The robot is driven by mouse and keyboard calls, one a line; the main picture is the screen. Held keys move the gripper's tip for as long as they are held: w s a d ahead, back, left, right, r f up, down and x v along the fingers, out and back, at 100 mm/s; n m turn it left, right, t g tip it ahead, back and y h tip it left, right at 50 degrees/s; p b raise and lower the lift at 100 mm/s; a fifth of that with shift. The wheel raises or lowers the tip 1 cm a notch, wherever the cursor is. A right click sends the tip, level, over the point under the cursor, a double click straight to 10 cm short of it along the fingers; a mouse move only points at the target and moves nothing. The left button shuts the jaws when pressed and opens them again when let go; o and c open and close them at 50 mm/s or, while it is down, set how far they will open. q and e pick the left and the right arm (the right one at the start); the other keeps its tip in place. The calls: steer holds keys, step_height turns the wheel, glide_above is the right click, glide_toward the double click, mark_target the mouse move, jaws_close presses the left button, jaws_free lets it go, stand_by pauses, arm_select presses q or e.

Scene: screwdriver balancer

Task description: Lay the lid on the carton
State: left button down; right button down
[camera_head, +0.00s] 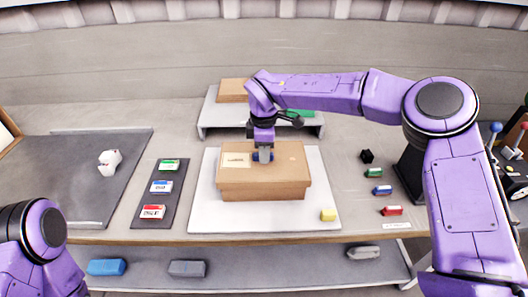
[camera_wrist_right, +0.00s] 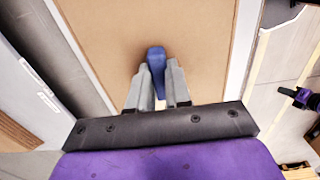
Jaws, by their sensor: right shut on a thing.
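The brown cardboard lid (camera_head: 285,160) has a pale label on its left part and a blue knob (camera_wrist_right: 156,55) at its middle. My right gripper (camera_head: 263,157) is shut on that knob; in the right wrist view the two grey fingers (camera_wrist_right: 156,75) stand on either side of it. The lid is over the brown carton (camera_head: 265,194), roughly lined up with it, and hides its opening. I cannot tell whether the lid rests fully on the rim. The carton stands on a white board (camera_head: 208,213). My left arm shows at the lower left, its gripper outside the picture.
A grey raised shelf (camera_head: 215,118) stands behind the carton with a brown box (camera_head: 233,90) on it. A dark strip with red, blue and green labelled blocks (camera_head: 161,187) lies left. Several small coloured blocks (camera_head: 382,190) lie right.

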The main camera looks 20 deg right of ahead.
steer(key=c, duration=1)
jaws_free()
step_height(320, 180, up, 11)
steer(key=shift+f+b, duration=0.2)
steer(key=shift+b, duration=0.4)
